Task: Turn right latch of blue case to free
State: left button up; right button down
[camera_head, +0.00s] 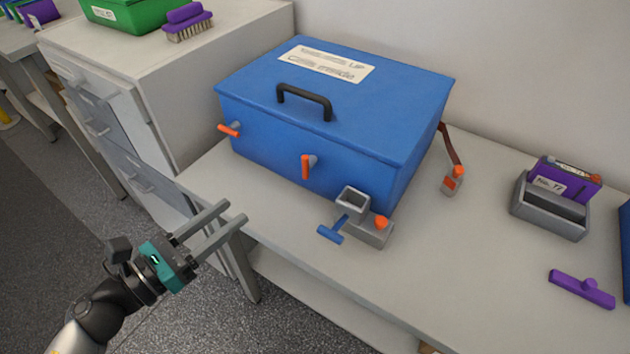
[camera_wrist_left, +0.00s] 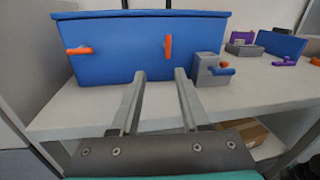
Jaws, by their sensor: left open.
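The blue case (camera_head: 330,110) stands closed on the table, a black handle (camera_head: 304,98) on its lid. Its front has two orange latches. The left latch (camera_head: 229,129) lies roughly horizontal; the right latch (camera_head: 307,166) hangs roughly vertical. In the left wrist view the left latch (camera_wrist_left: 79,51) is level and the right latch (camera_wrist_left: 168,46) upright. My left gripper (camera_head: 237,212) is open and empty, in front of the table edge, apart from the case. In the left wrist view its fingers (camera_wrist_left: 158,75) point at the case front, below and near the right latch. My right gripper is not in view.
A grey block (camera_head: 371,232) with a blue lever (camera_head: 332,231) and orange knob stands close in front of the case's right part. A cabinet (camera_head: 200,70) stands left.

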pick_arm(q)
jog(key=d+r+m, duration=0.1)
jog(key=m, duration=0.1)
jog(key=p, duration=0.1)
send_near(303, 166)
jog(key=x, duration=0.3)
jog(key=shift+g, duration=0.3)
jog(key=x, duration=0.6)
jog(key=shift+w+r+p, duration=0.15)
jog(key=shift+p, duration=0.2)
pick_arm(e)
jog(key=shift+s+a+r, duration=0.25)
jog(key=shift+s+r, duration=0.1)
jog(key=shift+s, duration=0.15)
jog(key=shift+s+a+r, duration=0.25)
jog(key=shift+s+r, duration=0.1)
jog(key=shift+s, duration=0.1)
pick_arm(q)
jog(key=shift+h, duration=0.3)
grip_shut()
